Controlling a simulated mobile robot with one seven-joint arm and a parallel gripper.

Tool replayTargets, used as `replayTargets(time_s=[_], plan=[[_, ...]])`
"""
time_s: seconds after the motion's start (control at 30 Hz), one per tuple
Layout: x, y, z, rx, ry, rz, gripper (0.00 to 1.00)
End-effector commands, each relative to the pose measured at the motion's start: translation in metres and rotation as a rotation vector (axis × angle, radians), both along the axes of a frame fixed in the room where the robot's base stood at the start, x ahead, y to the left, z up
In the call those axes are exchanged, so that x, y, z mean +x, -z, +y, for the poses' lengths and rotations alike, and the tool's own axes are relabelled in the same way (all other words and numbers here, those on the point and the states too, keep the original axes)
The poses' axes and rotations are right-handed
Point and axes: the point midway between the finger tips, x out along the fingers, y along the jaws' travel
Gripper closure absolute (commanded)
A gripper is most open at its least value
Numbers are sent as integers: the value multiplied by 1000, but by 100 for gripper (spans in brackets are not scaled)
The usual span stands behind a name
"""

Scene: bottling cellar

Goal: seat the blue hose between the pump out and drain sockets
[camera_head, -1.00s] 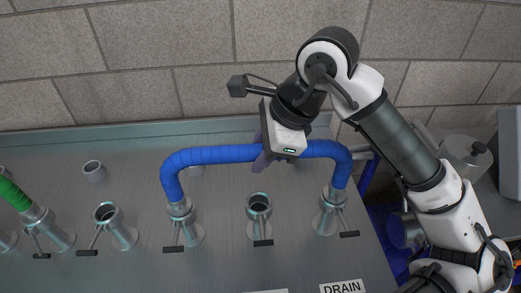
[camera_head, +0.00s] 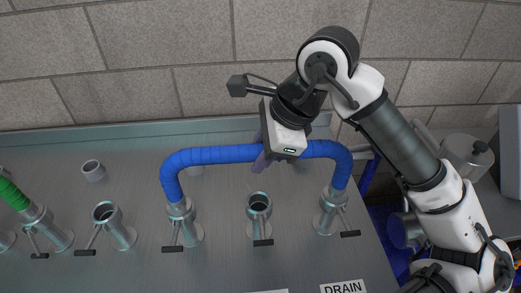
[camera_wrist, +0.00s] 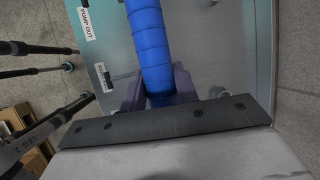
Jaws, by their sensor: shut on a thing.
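The blue hose (camera_head: 225,154) is an arch bent down at both ends. Its left end meets the mouth of one upright metal socket (camera_head: 185,225), whose label is out of view in the head view. Its right end meets the drain socket (camera_head: 328,215), above the DRAIN label (camera_head: 343,287). How deep either end sits cannot be told. My gripper (camera_head: 264,160) is shut on the top run of the hose, right of its middle. In the wrist view the hose (camera_wrist: 149,45) runs up from between my fingers (camera_wrist: 158,92), and a PUMP OUT label (camera_wrist: 87,22) shows at left.
An empty open socket (camera_head: 259,208) stands under the arch between the two ends. Another open socket (camera_head: 112,222) stands to the left, and a green hose (camera_head: 13,193) sits at the far left. Lever handles (camera_head: 172,248) stick out from the sockets. A block wall stands behind.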

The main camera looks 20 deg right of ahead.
Motion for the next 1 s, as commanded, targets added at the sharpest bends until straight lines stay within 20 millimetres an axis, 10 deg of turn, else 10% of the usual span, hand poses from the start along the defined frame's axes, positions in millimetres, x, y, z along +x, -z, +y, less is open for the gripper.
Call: replayTargets(time_s=[0.8, 0.83, 1.0], plan=[[0, 3, 0, 1, 0, -1, 93], [0, 3, 0, 1, 0, -1, 66], [0, 4, 0, 1, 0, -1, 45]])
